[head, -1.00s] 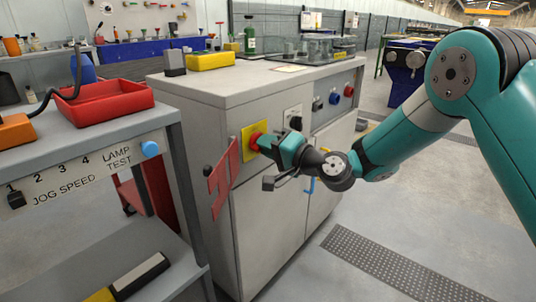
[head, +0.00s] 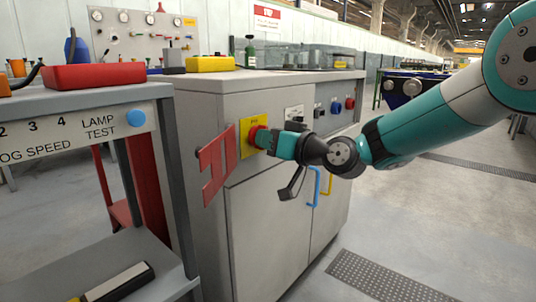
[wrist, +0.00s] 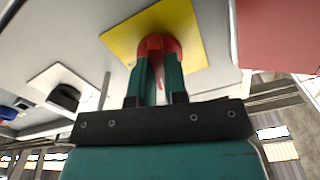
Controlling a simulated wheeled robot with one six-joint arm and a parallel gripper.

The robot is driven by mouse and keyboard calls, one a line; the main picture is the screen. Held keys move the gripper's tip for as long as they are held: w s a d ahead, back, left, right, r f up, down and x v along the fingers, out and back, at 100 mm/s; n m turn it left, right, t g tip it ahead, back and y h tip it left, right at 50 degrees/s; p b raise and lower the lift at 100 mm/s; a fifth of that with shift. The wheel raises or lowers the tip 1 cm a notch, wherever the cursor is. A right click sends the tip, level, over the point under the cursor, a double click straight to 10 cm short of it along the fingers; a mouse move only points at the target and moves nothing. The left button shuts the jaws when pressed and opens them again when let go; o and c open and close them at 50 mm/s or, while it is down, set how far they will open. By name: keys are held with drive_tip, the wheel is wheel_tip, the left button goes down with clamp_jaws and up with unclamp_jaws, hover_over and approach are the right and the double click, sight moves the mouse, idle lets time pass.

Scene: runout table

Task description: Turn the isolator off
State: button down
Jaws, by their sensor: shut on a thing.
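The isolator is a red rotary knob (head: 254,135) on a yellow plate (head: 246,149), on the end of the grey cabinet's front face. My gripper (head: 268,138) reaches it from the right, with its fingers closed on the knob. In the wrist view the red knob (wrist: 158,44) sits between the two teal fingers (wrist: 159,78), in front of the yellow plate (wrist: 192,37). Part of the knob is hidden by the fingers, and its exact angle is hard to tell.
A red hinged bracket (head: 216,163) sticks out just left of the yellow plate. Cabinet handles (head: 313,186) are below. The floor at right is open.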

drive_tip(key=shift+f+n+b, duration=0.15)
drive_tip(key=shift+n+b, duration=1.25)
drive_tip(key=shift+n, duration=0.1)
drive_tip(key=shift+d, duration=0.1)
drive_tip(key=c, duration=1.1)
unclamp_jaws()
drive_tip(key=shift+c, duration=0.2)
drive_tip(key=v, duration=1.7)
drive_tip(key=shift+p, duration=0.4)
drive_tip(key=shift+s+d, duration=0.15)
